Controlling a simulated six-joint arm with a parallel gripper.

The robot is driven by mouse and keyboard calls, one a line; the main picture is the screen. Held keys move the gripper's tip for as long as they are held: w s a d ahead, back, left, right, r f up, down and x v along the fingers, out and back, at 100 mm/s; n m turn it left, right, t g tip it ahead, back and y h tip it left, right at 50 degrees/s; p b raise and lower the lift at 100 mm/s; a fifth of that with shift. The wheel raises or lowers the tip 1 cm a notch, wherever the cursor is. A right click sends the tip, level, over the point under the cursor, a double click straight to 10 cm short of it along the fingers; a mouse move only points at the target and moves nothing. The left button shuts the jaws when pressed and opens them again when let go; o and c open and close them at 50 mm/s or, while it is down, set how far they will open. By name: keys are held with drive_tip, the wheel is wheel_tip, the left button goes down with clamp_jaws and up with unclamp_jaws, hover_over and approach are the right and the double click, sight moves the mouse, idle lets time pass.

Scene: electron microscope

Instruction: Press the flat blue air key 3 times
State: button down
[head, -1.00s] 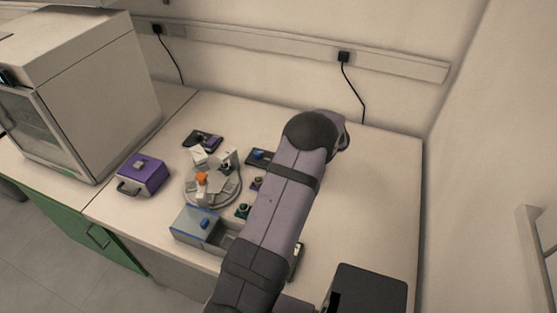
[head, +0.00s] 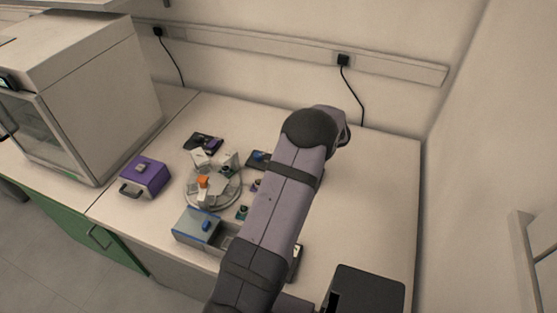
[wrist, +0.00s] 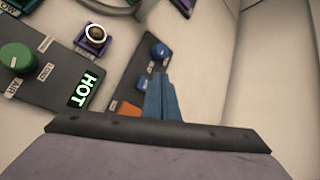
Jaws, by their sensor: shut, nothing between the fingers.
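My gripper (wrist: 161,84) shows in the wrist view as two blue-grey fingers, shut together with nothing between them. They point at a dark panel (wrist: 144,75) carrying a round blue knob (wrist: 160,52) just beyond the tips and an orange part (wrist: 129,109) to their left. Whether the tips touch the panel, I cannot tell. In the head view my arm hides the gripper and what lies beneath it.
Beside it in the wrist view is a panel with a green knob (wrist: 15,57) and a lit HOT display (wrist: 85,90). In the head view, a round plate (head: 192,198), a purple box (head: 153,178) and a grey-blue box (head: 190,226) stand left of my arm.

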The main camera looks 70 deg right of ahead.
drive_tip(key=shift+r+p, duration=1)
drive_tip(key=shift+r, duration=0.9)
idle(1.0)
wheel_tip(320, 180, up, 3)
drive_tip(key=shift+f+p, duration=0.1)
drive_tip(key=shift+p, duration=0.75)
drive_tip(key=shift+f, duration=0.1)
drive_tip(key=shift+f+b, duration=3.05)
drive_tip(key=shift+f, duration=1.25)
drive_tip(key=shift+f, duration=0.15)
